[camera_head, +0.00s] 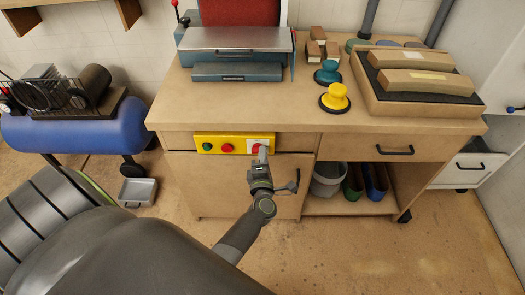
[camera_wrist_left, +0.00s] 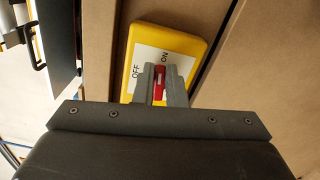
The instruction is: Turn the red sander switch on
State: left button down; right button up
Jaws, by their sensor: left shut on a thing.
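The red sander switch (camera_wrist_left: 159,77) is on a white plate marked OFF and ON, set on a yellow panel (camera_wrist_left: 185,44). In the head view the yellow panel (camera_head: 217,138) is on the front of the workbench, with the switch (camera_head: 255,148) at its right end. My left gripper (camera_head: 262,155) is at the switch; in the left wrist view its fingers (camera_wrist_left: 160,80) are shut on the red switch from both sides. The fingers partly hide the switch, and I cannot tell which position it is in. My right gripper is not in view.
A green button (camera_head: 207,146) and a red button (camera_head: 227,148) are left of the switch. The sander (camera_head: 235,40) stands on the bench above. A cabinet handle (camera_head: 290,184) and a drawer handle (camera_head: 395,151) stick out nearby. A blue tank (camera_head: 75,130) stands at left.

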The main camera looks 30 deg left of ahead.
pick_arm(q)
jog(key=shift+f+m+p, duration=0.1)
jog(key=shift+m+p, duration=0.35)
jog(key=shift+m, duration=0.55)
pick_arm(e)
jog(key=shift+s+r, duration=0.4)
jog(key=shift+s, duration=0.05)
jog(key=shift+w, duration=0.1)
pick_arm(q)
jog(key=c, duration=1.5)
grip_release()
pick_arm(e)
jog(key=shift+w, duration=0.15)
pick_arm(q)
jog(key=shift+d+f, duration=0.1)
